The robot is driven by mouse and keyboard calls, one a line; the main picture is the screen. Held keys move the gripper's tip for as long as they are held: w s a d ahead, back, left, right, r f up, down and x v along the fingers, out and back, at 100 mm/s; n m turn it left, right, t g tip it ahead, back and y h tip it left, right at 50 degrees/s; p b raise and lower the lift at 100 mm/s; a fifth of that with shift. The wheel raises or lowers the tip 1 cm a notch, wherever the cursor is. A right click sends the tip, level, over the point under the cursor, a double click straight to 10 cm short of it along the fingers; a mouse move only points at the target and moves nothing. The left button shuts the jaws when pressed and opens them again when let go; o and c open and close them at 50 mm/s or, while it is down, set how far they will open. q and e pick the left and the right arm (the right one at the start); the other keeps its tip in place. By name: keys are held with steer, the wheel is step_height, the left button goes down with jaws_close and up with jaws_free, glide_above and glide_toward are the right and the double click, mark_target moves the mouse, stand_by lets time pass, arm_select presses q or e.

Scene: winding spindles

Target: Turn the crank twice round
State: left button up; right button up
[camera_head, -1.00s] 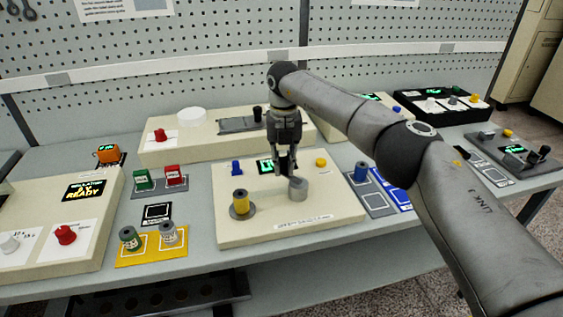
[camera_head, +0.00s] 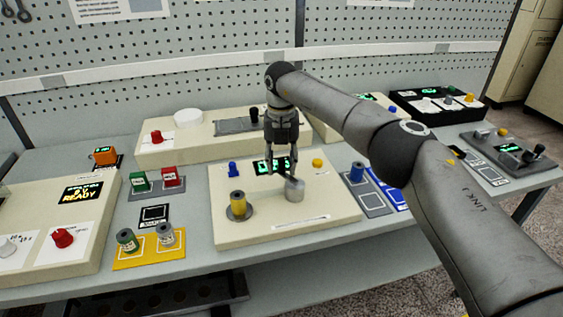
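On the central cream station (camera_head: 235,205) a short grey cylinder (camera_head: 294,190) stands right of a yellow spool (camera_head: 238,203) on a grey disc. A thin dark bar (camera_head: 262,186) runs by the cylinder; it looks like a crank arm, but I cannot make out its handle. My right gripper (camera_head: 281,172) points down over this bar, behind the cylinder. Its fingers are apart with a gap between them. I cannot tell whether they touch the bar. Part of the green display (camera_head: 262,165) is hidden behind the fingers. My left gripper is not in view.
A blue peg (camera_head: 232,170) and a yellow knob (camera_head: 317,163) flank the display. A blue spool (camera_head: 357,172) stands to the right. Green and grey spools sit on a yellow mat (camera_head: 150,263). Another dark device with a black knob (camera_head: 540,149) stands at far right.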

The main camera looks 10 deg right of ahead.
step_height(320, 180, up, 12)
stand_by(0.7)
steer(key=shift+f, duration=0.1)
